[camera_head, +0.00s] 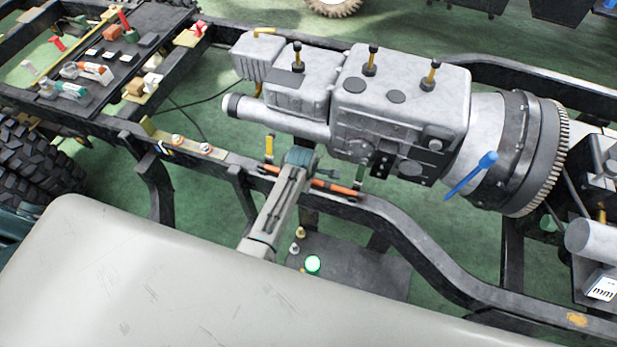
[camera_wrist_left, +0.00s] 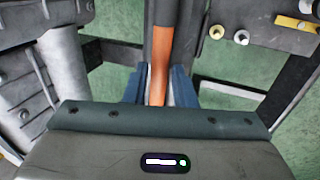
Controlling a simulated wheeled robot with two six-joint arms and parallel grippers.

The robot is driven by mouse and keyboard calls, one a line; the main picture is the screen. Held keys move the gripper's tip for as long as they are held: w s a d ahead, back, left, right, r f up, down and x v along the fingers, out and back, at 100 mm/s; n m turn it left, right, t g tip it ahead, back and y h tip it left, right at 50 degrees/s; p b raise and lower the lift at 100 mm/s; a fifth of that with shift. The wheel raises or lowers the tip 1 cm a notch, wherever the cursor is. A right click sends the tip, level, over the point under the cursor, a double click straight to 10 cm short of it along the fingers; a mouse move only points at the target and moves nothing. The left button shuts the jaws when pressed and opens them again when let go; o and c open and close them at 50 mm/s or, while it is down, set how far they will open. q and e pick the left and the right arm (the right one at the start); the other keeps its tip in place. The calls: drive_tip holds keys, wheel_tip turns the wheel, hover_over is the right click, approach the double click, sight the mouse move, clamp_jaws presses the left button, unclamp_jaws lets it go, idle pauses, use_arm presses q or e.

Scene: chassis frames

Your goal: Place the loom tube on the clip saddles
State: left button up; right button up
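The loom tube (camera_head: 337,188) is an orange rod with dark ends, lying along the near chassis rail in the head view. My left gripper (camera_head: 300,160) is at its left part and covers some of it. In the left wrist view the orange tube (camera_wrist_left: 161,60) runs between the blue fingers of the left gripper (camera_wrist_left: 160,88), which look closed on it. A yellow upright piece (camera_head: 268,147) and a green one (camera_head: 360,172) stand near the tube's two ends and may be the clip saddles. Whether the tube rests in them is unclear. My right gripper is out of view.
The grey gearbox (camera_head: 400,110) stands just behind the tube. The chassis rail (camera_head: 395,220) runs below and to the right. A pale curved panel (camera_head: 200,270) fills the lower left. A dark tray with small parts (camera_head: 100,70) lies at the upper left.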

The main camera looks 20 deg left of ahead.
use_arm(q)
drive_tip(key=shift+o, duration=1.1)
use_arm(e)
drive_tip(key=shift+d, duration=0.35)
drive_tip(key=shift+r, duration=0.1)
